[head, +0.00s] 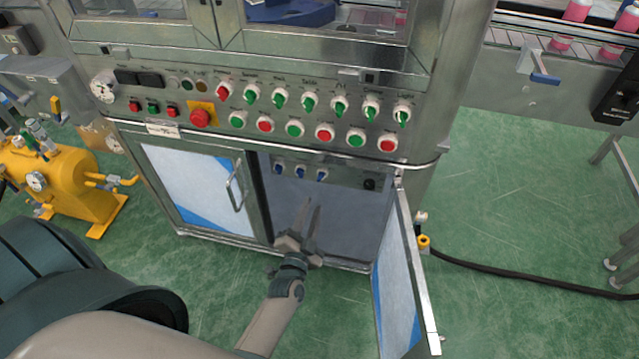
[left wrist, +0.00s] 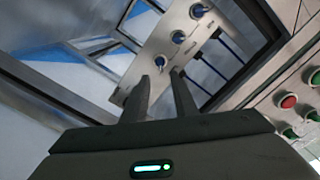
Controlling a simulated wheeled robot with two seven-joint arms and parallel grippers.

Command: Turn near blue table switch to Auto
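Three small blue switches sit in a row on a metal strip inside the open cabinet: a left one (head: 277,169), a middle one (head: 299,172) and a right one (head: 321,175). I cannot read which is the table switch or its setting. In the left wrist view the blue switches (left wrist: 178,37) line up on a tilted metal plate. My left gripper (head: 311,205) is in front of the opening, below the switches in the head view. Its two fingers (left wrist: 161,76) are apart with nothing between them, near the lowest blue switch (left wrist: 160,61). My right gripper is not in view.
The right cabinet door (head: 404,265) stands open; the left door (head: 200,185) is closed. Above, a panel holds green and red knobs and a red emergency button (head: 200,118). A yellow tank (head: 50,180) stands left. A black hose (head: 530,283) lies on the floor.

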